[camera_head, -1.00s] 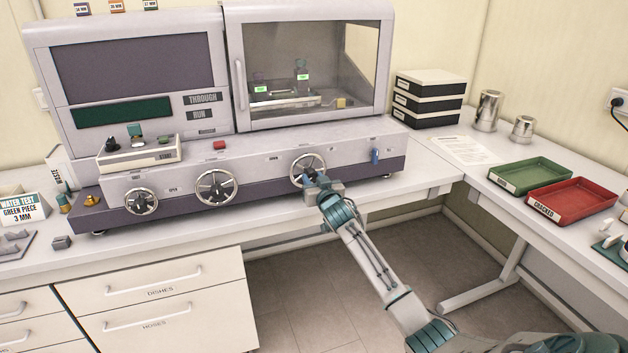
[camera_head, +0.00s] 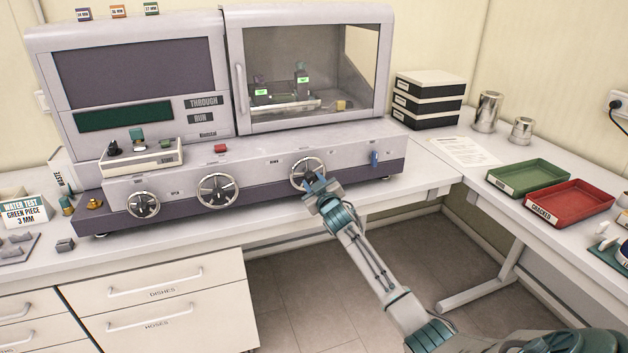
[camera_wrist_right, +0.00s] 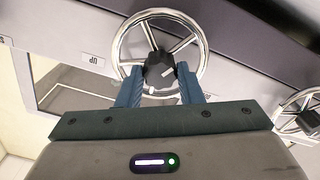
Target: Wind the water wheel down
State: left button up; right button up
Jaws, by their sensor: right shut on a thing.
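A row of three silver spoked handwheels runs along the front of the grey machine. The rightmost handwheel (camera_head: 307,173) has my right gripper (camera_head: 316,185) at its lower front. In the right wrist view this wheel (camera_wrist_right: 199,50) shows close up, with a dark hub (camera_wrist_right: 160,70) carrying white marks. My right gripper's blue fingers (camera_wrist_right: 161,77) stand either side of the hub and are shut on it. The small print above the wheel is too small to read surely. My left gripper is not in view.
The other two handwheels (camera_head: 217,190) and (camera_head: 143,204) sit left on the same panel. Green (camera_head: 528,178) and red (camera_head: 568,203) trays lie on the right bench. Open floor lies below the panel.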

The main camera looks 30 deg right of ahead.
jog(key=n+p, duration=0.3)
jog(key=n, duration=0.3)
jog(key=shift+r+n, duration=0.1)
jog(key=shift+n, duration=0.2)
jog(key=n+p, duration=0.1)
jog(key=n, duration=0.2)
jog(key=shift+n+p, duration=0.65)
jog(key=shift+n, duration=0.65)
jog(key=o, duration=1)
jog(key=shift+b+v, duration=1.15)
jog(key=shift+v, duration=4.3)
